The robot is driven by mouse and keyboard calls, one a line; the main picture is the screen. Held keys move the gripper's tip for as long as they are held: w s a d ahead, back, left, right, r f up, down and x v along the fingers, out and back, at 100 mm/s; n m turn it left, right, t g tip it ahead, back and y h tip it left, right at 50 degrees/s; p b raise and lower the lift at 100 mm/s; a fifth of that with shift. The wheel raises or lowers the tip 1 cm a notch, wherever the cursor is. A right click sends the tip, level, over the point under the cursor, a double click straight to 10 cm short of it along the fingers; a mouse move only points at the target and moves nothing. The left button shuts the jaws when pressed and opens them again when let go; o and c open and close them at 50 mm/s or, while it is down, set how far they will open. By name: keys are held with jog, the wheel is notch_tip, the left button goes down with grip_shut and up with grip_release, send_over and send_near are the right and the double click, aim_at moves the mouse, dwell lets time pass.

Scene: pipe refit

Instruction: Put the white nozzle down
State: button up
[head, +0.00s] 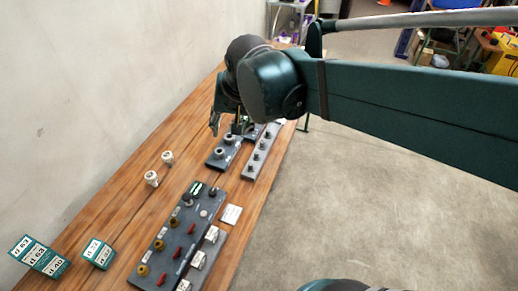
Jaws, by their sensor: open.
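Two small white fittings stand on the wooden bench in the head view, one farther back (167,157) and one a little nearer (151,178). Either may be the white nozzle; I cannot tell which. My gripper (227,126) is open, above the far part of the bench, to the right of and beyond both fittings and apart from them. I see nothing held between its fingers, though they are small and partly hidden by my wrist.
A dark board (178,237) with brass, red and white fittings lies at the near right of the bench (110,212). Narrower dark racks (224,152) sit below my gripper. Teal labelled boxes (98,253) are at the near left. A wall borders the left side.

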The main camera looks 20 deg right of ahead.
jog(key=s+d+f+n+t, duration=0.1)
jog(key=s+d+n, duration=0.1)
jog(key=s, duration=0.4)
jog(key=s+d+f+n+t, duration=0.1)
jog(key=s+d+n, duration=0.1)
jog(key=s, duration=0.4)
jog(key=shift+d+f+n, duration=0.35)
jog(key=shift+f+n, duration=0.05)
jog(key=shift+n, duration=0.1)
jog(key=shift+o, duration=0.4)
dwell(0.9)
